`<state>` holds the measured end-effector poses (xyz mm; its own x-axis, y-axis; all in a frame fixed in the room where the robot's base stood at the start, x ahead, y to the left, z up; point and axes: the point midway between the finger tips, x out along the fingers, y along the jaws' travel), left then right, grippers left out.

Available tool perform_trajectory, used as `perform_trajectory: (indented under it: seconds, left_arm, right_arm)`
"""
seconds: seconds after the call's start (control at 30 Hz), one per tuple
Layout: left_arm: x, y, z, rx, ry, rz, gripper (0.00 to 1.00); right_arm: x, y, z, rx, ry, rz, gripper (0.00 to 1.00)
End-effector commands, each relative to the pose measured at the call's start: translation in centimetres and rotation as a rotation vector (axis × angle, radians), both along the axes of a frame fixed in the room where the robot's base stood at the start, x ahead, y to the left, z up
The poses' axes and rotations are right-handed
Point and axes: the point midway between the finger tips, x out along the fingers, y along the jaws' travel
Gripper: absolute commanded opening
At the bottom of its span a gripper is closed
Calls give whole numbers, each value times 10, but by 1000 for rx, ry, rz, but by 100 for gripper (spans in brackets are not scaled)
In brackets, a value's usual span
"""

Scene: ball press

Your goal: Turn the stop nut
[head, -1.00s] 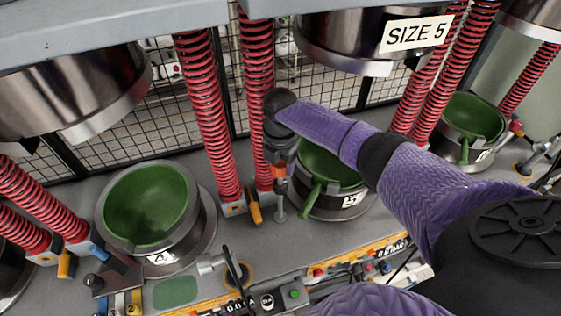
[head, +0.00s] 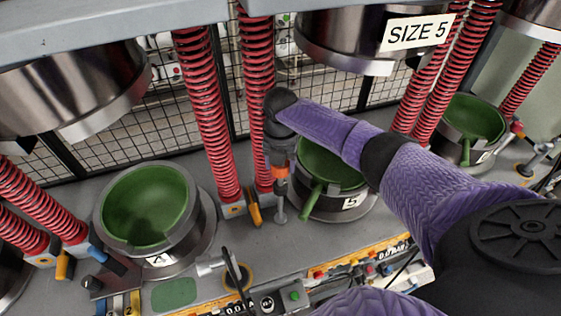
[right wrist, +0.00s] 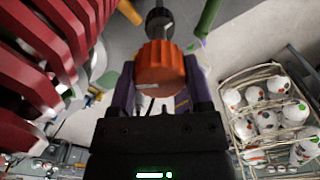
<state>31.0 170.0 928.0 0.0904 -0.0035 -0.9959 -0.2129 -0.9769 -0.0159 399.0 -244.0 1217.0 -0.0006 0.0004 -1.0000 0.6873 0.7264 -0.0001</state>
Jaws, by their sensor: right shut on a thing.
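The stop nut is an orange knob (right wrist: 160,68) with a ribbed rim, seen in the right wrist view on a dark rod. In the head view it shows as a small orange band (head: 280,171) below my wrist, above a grey post. My right gripper (right wrist: 158,85) is shut on it, with one purple finger on each side. In the head view my right gripper (head: 280,160) points down between the red springs and the size 5 mould; its fingertips are mostly hidden there. My left gripper is in neither view.
Red springs (head: 257,100) stand close to the left of my right gripper. The green size 5 bowl (head: 328,165) with its handle is close on the right. Another green bowl (head: 146,205) sits at the left. A wire basket of balls (right wrist: 270,120) shows in the right wrist view.

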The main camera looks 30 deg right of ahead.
Motion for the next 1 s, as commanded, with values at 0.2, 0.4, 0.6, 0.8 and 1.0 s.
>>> perform_trajectory:
  seconds: [0.2,0.4,0.6,0.8,1.0]
  left_arm:
    - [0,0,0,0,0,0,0]
    - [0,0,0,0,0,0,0]
    - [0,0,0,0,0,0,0]
    - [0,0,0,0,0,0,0]
    - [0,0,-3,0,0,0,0]
  right_arm:
    - [1,0,1,1,-4,-1,4]
    - [1,0,1,1,-2,-1,93]
    - [0,0,0,0,-1,-2,98]
    - [1,0,14,0,-4,-1,98]
    - [2,0,64,-1,-6,-1,98]
